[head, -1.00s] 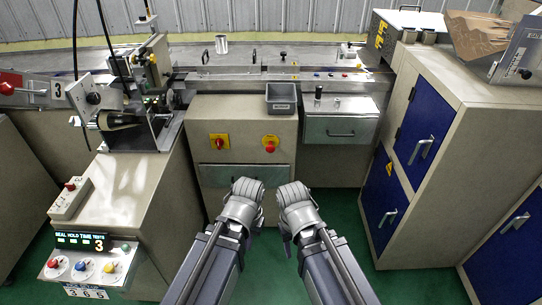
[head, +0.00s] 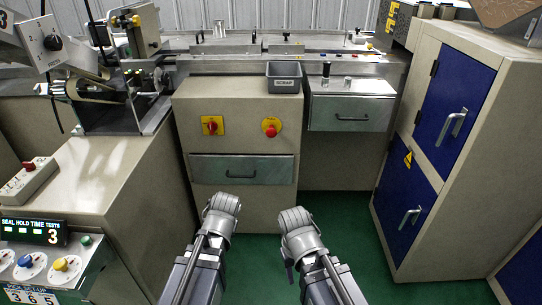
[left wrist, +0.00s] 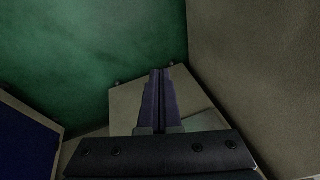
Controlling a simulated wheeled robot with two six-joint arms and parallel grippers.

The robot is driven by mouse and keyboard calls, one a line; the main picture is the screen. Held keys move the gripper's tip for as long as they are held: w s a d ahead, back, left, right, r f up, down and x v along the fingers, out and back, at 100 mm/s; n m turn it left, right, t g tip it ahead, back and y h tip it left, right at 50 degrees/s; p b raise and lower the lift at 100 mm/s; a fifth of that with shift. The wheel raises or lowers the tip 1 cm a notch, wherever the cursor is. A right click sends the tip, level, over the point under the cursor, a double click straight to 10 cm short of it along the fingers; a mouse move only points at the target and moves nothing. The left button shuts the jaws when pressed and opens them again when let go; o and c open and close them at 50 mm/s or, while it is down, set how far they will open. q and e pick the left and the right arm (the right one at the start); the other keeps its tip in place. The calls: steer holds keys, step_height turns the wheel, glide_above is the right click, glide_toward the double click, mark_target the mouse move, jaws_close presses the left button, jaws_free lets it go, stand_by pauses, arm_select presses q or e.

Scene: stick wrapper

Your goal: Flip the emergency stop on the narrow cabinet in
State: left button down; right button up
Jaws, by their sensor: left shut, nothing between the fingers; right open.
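A narrow beige cabinet (head: 240,101) stands ahead in the head view. Its front carries a red mushroom button (head: 271,131) on a round yellow plate at the right and a red rotary switch (head: 212,127) on a square yellow plate at the left. A steel drawer (head: 270,170) with a dark handle is below them. My left gripper (head: 223,204) is shut and empty, below and in front of the drawer. Its closed fingers also show in the left wrist view (left wrist: 158,73). My right gripper (head: 292,218) is open and empty, lower than the button and apart from the cabinet.
A grey scrap bin (head: 284,84) sits on the cabinet top. A steel drawer unit (head: 352,113) is to its right. A machine with a control panel (head: 45,240) stands close on the left. A tall cabinet with blue doors (head: 450,105) is on the right. Green floor (head: 345,225) is open between.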

arm_select(q)
steer(key=w+a+r+m+t+y+b, duration=0.1)
steer(key=w+r+m+t+y+b, duration=0.25)
steer(key=w+t, duration=0.6)
steer(key=w+d+r+m+t+h, duration=0.2)
steer(key=w+d+r+m+h, duration=0.1)
steer(key=d, duration=0.5)
steer(key=w+d+r+m+t+h, duration=0.3)
steer(key=w+d+r+m, duration=0.2)
steer(key=d+r+m, duration=0.3)
steer(key=shift+w+r+m, duration=0.2)
steer(key=shift+r+m, duration=0.1)
steer(key=shift+m, duration=0.55)
arm_select(e)
step_height(320, 180, down, 6)
steer(key=shift+r, duration=0.25)
